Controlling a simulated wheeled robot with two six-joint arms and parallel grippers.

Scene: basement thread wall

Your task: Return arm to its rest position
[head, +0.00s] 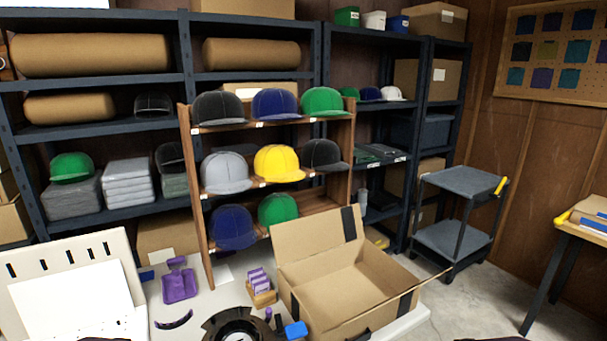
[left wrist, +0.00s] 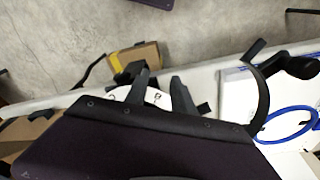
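My left gripper shows in the left wrist view, its two dark fingers (left wrist: 162,92) pointing up the picture from behind a broad dark panel. The fingers stand apart, and I see nothing held between them. A small white piece with dark marks shows behind the gap. The fingers are over the edge of a pale worktop, with the concrete floor beyond. Neither gripper can be made out in the head view. My right gripper does not show.
An open cardboard box (head: 349,291) stands on the worktop beside a small purple-card holder (head: 260,287) and a dark round device (head: 236,326). A rack of caps (head: 197,190) stands behind. A cart (head: 461,183) stands right on open floor. A blue ring (left wrist: 286,124) lies right.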

